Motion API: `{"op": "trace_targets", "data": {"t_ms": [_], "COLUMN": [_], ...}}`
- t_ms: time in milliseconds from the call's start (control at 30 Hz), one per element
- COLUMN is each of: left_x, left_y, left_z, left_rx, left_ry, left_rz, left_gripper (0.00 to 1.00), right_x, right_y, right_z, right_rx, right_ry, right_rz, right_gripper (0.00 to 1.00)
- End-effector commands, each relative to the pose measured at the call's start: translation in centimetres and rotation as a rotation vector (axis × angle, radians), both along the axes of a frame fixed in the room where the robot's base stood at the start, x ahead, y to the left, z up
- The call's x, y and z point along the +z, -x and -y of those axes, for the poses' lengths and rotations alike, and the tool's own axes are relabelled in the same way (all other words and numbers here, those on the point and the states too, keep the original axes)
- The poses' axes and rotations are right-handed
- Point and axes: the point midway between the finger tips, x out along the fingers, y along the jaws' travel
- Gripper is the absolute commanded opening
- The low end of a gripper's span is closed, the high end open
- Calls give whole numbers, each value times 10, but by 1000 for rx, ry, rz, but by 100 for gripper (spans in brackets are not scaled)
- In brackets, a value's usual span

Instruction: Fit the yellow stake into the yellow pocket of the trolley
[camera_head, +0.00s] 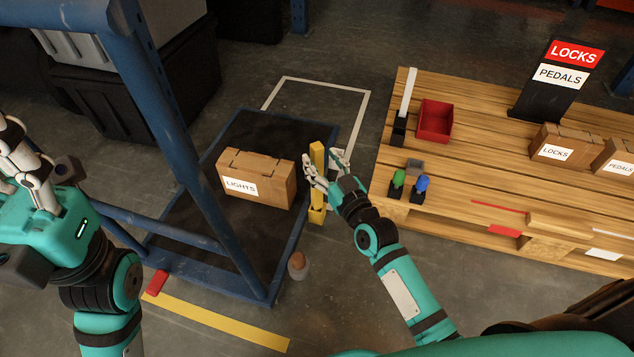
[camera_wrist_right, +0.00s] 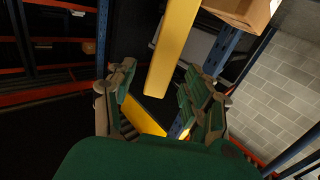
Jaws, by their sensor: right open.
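The yellow stake (camera_head: 318,165) stands about upright at the trolley's right edge. Its lower end lines up with the yellow pocket (camera_head: 317,214); I cannot tell how deep it sits. The blue-framed trolley (camera_head: 228,265) has a dark deck. My right gripper (camera_head: 328,168) is open beside the stake's upper part, with fingers at its left and right. In the right wrist view the stake (camera_wrist_right: 173,45) shows beyond the open fingers (camera_wrist_right: 157,100). My left gripper (camera_head: 18,150) is at the left edge, away from the stake; its jaw opening is unclear.
A cardboard LIGHTS box (camera_head: 270,180) lies on the deck left of the stake. The trolley's blue upright (camera_head: 165,130) stands between my arms. A wooden pallet (camera_head: 460,190) with a red bin (camera_head: 435,121) is at the right. A small brownish-topped object (camera_head: 298,266) is near the trolley's front corner.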

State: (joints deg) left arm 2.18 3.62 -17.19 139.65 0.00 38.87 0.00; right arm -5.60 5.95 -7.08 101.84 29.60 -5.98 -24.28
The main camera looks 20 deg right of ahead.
Motion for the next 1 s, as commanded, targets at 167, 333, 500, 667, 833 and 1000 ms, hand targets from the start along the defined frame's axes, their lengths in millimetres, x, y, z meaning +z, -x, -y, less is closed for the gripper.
{"op": "trace_targets", "data": {"t_ms": [167,333,500,667,833,1000], "left_x": [3,7,7,7,7,7], "left_y": [4,4,4,4,4,4], "left_z": [1,1,1,1,1,1], "left_rx": [2,3,3,3,3,3], "left_ry": [-2,-4,-4,-4,-4,-4], "left_rz": [45,50,49,49,50,50], "left_gripper": [49,49,49,49,49,49], "right_x": [-1,1,1,1,1,1], "right_y": [-24,-29,-28,-28,-28,-28], "right_z": [-4,-5,-5,-5,-5,-5], "right_rx": [-1,0,0,0,0,0], "right_ry": [-1,-1,0,0,0,0], "right_rz": [1,-2,-2,-1,-1,-1], "right_gripper": [52,52,47,26,4,0]}}
